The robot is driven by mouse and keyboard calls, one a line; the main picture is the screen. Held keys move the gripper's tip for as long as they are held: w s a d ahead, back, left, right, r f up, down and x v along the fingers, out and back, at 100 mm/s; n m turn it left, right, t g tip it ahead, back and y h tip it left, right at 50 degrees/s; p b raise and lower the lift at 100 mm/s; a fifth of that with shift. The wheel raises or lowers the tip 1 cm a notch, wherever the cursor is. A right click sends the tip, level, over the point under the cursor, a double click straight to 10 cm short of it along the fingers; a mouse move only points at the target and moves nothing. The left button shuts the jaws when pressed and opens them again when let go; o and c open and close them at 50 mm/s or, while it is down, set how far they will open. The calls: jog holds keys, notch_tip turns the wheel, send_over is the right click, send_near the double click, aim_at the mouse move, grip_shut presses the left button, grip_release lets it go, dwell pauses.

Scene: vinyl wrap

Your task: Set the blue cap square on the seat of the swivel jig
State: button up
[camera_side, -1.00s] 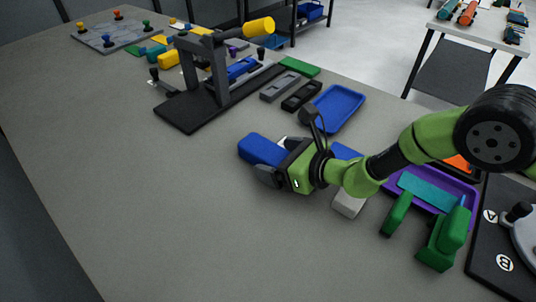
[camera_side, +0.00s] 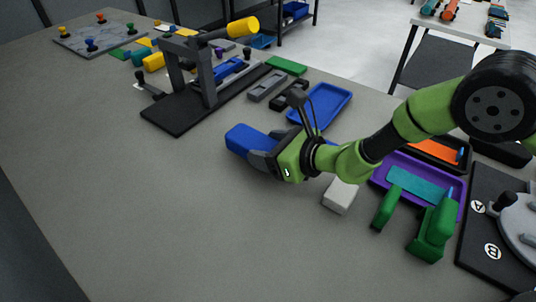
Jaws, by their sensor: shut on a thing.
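A blue block (camera_side: 247,138), which I take for the blue cap, is in the jaws of my gripper (camera_side: 264,154) near the middle of the view. The jaws are shut on its right end; its left end sticks out past them. The far finger is mostly hidden, and I cannot tell whether the block touches the table. The swivel jig appears to be the black plate (camera_side: 480,232) at the right edge, with a grey round part (camera_side: 522,222), a dark knob and lettered discs. It is cut off by the frame, and its seat is not clearly visible.
A black press-like stand (camera_side: 180,115) with a yellow handle is at upper left. A blue tray (camera_side: 322,101) lies behind my gripper. A grey-white block (camera_side: 340,195), purple tray (camera_side: 385,172) and green clamp-like piece (camera_side: 432,235) lie between my gripper and the plate. The left foreground table is clear.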

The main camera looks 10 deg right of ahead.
aim_at(269, 147)
notch_tip(269, 147, up, 8)
jog(key=shift+f, duration=0.25)
jog(key=s+d+r+m+t+h, duration=0.1)
jog(key=d+r+m+t+h, duration=0.1)
jog(key=d+r, duration=0.8)
jog(key=s+d+r+m+t+h, duration=0.15)
jog(key=d+r, duration=0.25)
jog(key=d, duration=1.1)
jog(key=s+d+r+m+h, duration=0.2)
jog(key=s+d, duration=0.4)
jog(key=s, duration=0.1)
jog(key=shift+r, duration=0.35)
jog(key=shift+d, duration=0.1)
